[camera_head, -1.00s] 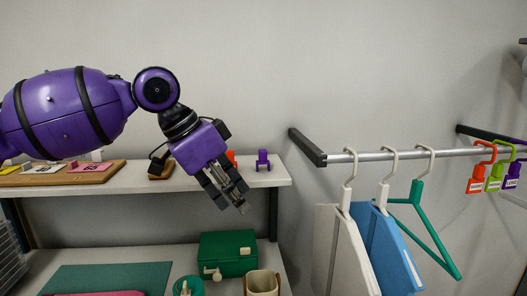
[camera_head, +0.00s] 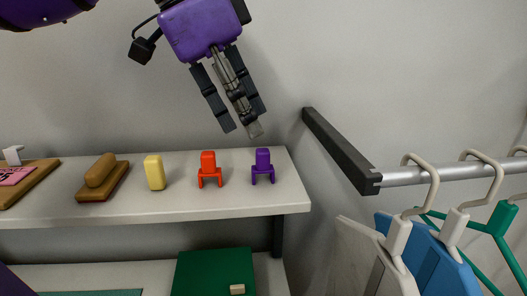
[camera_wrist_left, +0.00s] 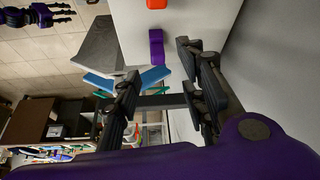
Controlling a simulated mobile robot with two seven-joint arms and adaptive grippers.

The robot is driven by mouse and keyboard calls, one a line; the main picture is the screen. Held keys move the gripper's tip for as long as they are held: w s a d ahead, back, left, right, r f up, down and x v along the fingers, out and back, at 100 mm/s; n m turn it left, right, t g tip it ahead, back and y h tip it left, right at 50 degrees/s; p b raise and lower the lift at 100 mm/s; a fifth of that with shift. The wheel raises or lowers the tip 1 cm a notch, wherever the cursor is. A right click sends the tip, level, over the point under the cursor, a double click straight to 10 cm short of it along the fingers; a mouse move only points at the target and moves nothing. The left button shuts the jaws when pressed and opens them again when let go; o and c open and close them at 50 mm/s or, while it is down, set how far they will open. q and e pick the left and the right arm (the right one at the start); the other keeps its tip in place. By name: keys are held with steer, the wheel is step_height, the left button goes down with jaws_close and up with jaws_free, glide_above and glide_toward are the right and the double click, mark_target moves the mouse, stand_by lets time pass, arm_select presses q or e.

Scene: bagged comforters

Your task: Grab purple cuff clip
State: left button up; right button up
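The purple cuff clip (camera_head: 263,166) stands upright near the right end of the white upper shelf. My left gripper (camera_head: 243,121) is above it and slightly left, pointing down, with clear space between fingertips and clip. Its fingers are apart and empty. In the left wrist view, the purple clip (camera_wrist_left: 157,47) shows beyond the gap between the open fingers (camera_wrist_left: 158,72), not touched. A small purple and black part, seemingly my right gripper (camera_wrist_left: 45,15), is far off at the upper left of that view; its finger state is unclear.
A red clip (camera_head: 209,170), a yellow block (camera_head: 154,172) and a wooden brush-like piece (camera_head: 101,178) stand left along the white shelf (camera_head: 235,200). A dark rail bracket (camera_head: 340,150) juts out at right, with hangers beyond. A green box (camera_head: 213,272) sits below.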

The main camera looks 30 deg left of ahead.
mark_target(257, 151)
arm_select(q)
steer(key=x, duration=0.4)
steer(key=s+x, duration=0.1)
steer(key=x, duration=0.1)
steer(key=shift+w+f, duration=0.15)
steer(key=shift+f, duration=0.4)
steer(key=shift+w+f, duration=0.1)
steer(key=shift+f, duration=0.15)
steer(key=shift+d, duration=0.15)
steer(key=c, duration=0.9)
arm_select(e)
steer(key=shift+s+f, duration=0.25)
steer(key=shift+f, duration=0.05)
